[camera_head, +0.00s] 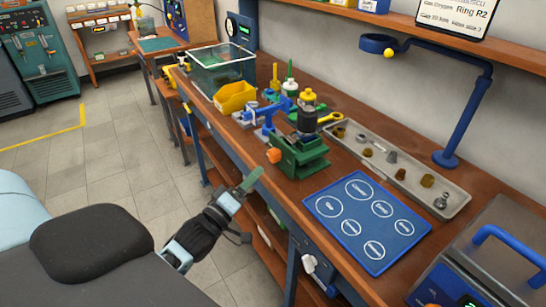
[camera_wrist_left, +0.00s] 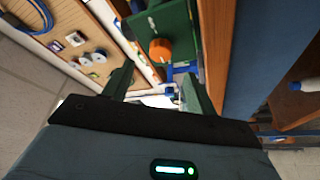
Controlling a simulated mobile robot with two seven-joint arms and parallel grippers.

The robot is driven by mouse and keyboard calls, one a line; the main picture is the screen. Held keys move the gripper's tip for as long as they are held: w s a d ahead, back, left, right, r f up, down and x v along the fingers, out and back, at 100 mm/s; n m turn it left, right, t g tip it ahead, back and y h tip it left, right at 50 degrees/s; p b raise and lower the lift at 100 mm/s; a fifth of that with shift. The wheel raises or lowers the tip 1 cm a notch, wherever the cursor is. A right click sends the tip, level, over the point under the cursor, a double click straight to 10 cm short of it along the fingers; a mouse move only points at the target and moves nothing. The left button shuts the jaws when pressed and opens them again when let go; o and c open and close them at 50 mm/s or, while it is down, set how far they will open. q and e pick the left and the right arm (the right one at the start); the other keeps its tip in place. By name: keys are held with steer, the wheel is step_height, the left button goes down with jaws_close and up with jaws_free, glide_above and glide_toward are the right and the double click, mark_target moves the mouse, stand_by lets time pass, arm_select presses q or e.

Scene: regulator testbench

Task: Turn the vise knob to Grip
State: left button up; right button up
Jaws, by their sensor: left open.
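The green vise (camera_head: 302,160) stands on the wooden workbench near its front edge. Its orange knob (camera_head: 274,155) faces the front left. A dark cylindrical part with a yellow top (camera_head: 308,97) stands at the vise jaws. My left gripper (camera_head: 248,182) is open and empty, in front of the bench edge, below and short of the knob. In the left wrist view, the orange knob (camera_wrist_left: 160,50) shows beyond the open fingers (camera_wrist_left: 158,88), apart from them, with part of the green vise (camera_wrist_left: 158,18) behind it. I cannot read any marking on the knob.
A blue mat with white circles (camera_head: 366,222) lies right of the vise. A grey tray (camera_head: 455,193) with small parts lies behind it. A yellow bin (camera_head: 235,97), blue tooling and a clear box (camera_head: 222,68) stand to the left. The floor in front is free.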

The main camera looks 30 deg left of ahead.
mark_target(271, 158)
arm_select(q)
steer(key=x, duration=0.6)
steer(key=shift+w+r+p, duration=0.1)
steer(key=shift+w+p, duration=0.2)
steer(key=shift+p, duration=0.05)
steer(key=shift+w, duration=0.6)
arm_select(e)
steer(key=shift+w+r, duration=0.45)
arm_select(q)
steer(key=shift+c, duration=0.4)
steer(key=c, duration=0.9)
arm_select(e)
steer(key=shift+s+f, duration=0.1)
steer(key=shift+s, duration=0.05)
